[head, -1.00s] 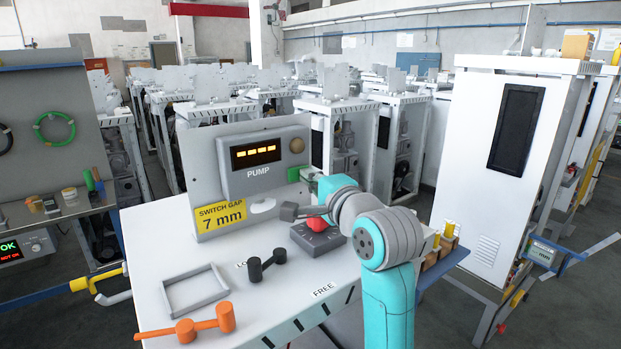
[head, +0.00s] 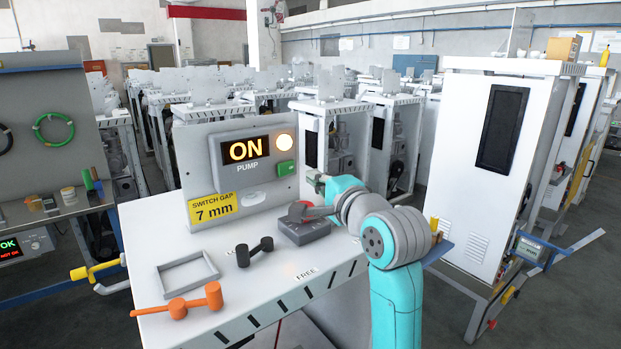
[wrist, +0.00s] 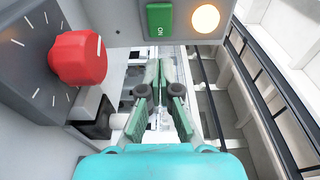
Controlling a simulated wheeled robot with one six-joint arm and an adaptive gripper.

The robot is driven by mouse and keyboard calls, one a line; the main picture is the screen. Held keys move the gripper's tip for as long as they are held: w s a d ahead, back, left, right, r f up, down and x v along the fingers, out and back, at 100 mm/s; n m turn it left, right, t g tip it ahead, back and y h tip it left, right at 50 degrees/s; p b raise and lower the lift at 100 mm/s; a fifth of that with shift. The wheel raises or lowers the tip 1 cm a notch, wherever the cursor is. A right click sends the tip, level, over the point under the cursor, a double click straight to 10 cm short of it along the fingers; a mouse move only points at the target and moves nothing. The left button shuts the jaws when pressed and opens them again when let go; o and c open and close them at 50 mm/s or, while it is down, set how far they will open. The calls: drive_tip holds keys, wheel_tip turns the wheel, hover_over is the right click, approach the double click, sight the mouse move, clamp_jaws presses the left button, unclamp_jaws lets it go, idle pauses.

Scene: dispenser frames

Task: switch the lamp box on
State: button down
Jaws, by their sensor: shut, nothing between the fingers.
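The lamp box (head: 240,180) is a grey box marked PUMP on an upright panel. Its display (head: 246,150) reads ON in orange, and the round lamp (head: 285,143) at its right glows. The green switch (head: 286,168) sits below the lamp. The wrist view shows the green switch (wrist: 160,20), marked ON, and the lit lamp (wrist: 205,18) at the top. My gripper (wrist: 158,78) is shut and empty, below the switch in that picture and apart from it. In the head view my gripper (head: 315,181) is just right of the switch, partly hidden by my arm.
A dark dial box (head: 305,232) stands on the table (head: 215,265) below my wrist; its red knob (wrist: 78,58) is close on the left in the wrist view. A yellow sign (head: 213,207) reads SWITCH GAP 7 mm. A grey frame, a black mallet and an orange mallet lie nearer.

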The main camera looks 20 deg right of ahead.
drive_tip(key=s+d, duration=0.3)
drive_tip(key=s, duration=0.4)
drive_tip(key=shift+s+d, duration=0.4)
